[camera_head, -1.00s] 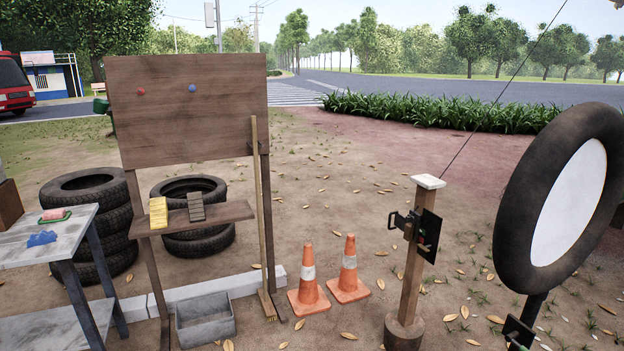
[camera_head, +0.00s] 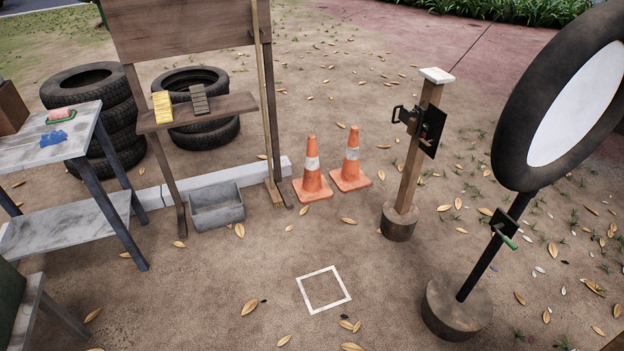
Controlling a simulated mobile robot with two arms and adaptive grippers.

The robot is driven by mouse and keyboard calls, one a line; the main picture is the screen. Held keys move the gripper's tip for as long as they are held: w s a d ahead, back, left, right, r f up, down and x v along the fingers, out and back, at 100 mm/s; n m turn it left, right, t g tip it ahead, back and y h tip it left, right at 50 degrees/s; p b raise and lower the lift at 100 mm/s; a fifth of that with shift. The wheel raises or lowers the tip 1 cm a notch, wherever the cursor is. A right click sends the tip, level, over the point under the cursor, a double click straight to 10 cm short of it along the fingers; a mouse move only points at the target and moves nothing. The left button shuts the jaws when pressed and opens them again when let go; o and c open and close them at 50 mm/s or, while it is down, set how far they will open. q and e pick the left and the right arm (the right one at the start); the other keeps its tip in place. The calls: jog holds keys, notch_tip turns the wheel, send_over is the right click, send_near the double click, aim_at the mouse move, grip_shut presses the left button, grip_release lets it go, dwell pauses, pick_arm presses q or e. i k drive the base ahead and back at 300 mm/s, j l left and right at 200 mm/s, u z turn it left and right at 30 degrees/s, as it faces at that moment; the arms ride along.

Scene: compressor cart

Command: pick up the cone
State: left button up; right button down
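Two orange traffic cones with white bands stand upright side by side on the dirt near the middle of the head view. The left cone (camera_head: 312,177) is slightly nearer to me, and the right cone (camera_head: 351,165) stands just beyond it. Their square orange bases are close together. A white square outline (camera_head: 301,291) is marked on the ground in front of them, and it is empty. Neither of my grippers shows in the view.
A broom (camera_head: 268,120) leans on the wooden board stand (camera_head: 190,30) left of the cones. A grey bin (camera_head: 216,207) sits below its shelf. A wooden post (camera_head: 410,165) stands right of the cones, a round sign (camera_head: 562,100) farther right. A grey table (camera_head: 60,145) is at left. The ground ahead is mostly clear.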

aim_at(313, 186)
jog(key=i+u, duration=0.2)
jog(key=u, duration=0.15)
jog(key=i+l+u, duration=0.1)
jog(key=u, duration=0.25)
jog(key=i, duration=0.1)
